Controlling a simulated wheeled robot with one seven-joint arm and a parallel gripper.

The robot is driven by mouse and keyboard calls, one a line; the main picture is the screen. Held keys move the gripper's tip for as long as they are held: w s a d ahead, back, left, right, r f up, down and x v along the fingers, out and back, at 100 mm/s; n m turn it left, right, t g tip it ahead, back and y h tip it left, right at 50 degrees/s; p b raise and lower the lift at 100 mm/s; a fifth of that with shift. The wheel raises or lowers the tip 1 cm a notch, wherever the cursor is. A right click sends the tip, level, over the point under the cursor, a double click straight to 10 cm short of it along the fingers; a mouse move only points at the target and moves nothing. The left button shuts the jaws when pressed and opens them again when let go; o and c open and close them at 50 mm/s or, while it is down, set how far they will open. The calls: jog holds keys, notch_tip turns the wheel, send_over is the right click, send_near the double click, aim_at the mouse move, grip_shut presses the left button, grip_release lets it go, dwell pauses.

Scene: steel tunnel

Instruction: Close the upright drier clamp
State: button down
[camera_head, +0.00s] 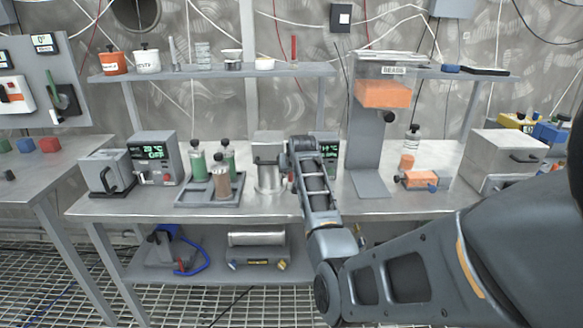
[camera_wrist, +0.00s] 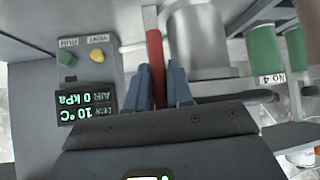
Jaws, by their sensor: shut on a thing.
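The upright drier (camera_head: 268,170) is a steel cylinder on the bench, left of my gripper in the head view. In the wrist view the drier (camera_wrist: 195,42) stands at the top, just right of my fingers. A red clamp lever (camera_wrist: 155,55) runs between my blue fingers beside the drier. My gripper (camera_wrist: 161,82) is shut on the red lever. My arm's end hides most of the lever and clamp in the head view. The clamp's latching parts cannot be made out.
A control box (camera_wrist: 88,75) with RUN and VENT buttons stands left of my fingers; its display reads 10 °C and 0 kPa. Green bottles (camera_head: 197,160) stand in a tray left of the drier. A grey stand with an orange-filled hopper (camera_head: 383,93) is to the right.

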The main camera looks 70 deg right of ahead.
jog(key=shift+a+f, duration=0.1)
jog(key=c, duration=1.1)
grip_release()
